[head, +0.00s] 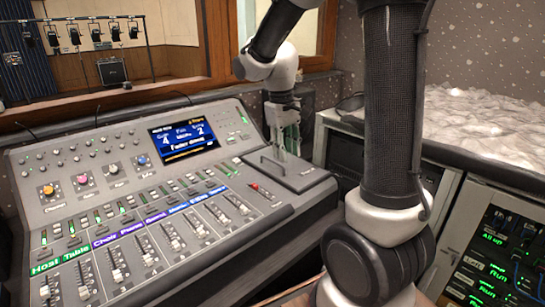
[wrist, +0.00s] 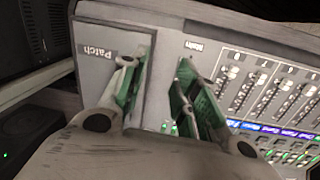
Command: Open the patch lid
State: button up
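The patch lid (head: 308,180) is a grey panel at the right end of the mixing console, lying flat and closed, with a dark bar handle (head: 272,166) near its left side. In the wrist view the lid (wrist: 92,78) bears the label "Patch". My gripper (head: 289,150) points down over the lid, close to the handle. In the wrist view my gripper (wrist: 157,65) has its green-padded fingers apart, one over the lid and one by the "Main" section, with nothing visibly held. The fingers partly hide the lid, and contact with the handle cannot be told.
The console (head: 150,200) has several faders and knobs left of the lid, and a lit screen (head: 184,140) behind them. A rack with green readouts (head: 490,265) stands at the right. A window ledge (head: 110,100) runs behind the console.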

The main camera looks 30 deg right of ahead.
jog(key=w+f, duration=0.3)
jog(key=w, duration=0.4)
jog(key=n+t+h, duration=0.1)
send_near(272, 161)
jog(key=f, duration=0.2)
jog(key=d+f, duration=0.1)
jog(key=f, duration=0.2)
jog(key=d+f, duration=0.1)
jog(key=f, duration=0.1)
jog(key=shift+w+f, duration=0.2)
jog(key=shift+f, duration=0.1)
grip_shut()
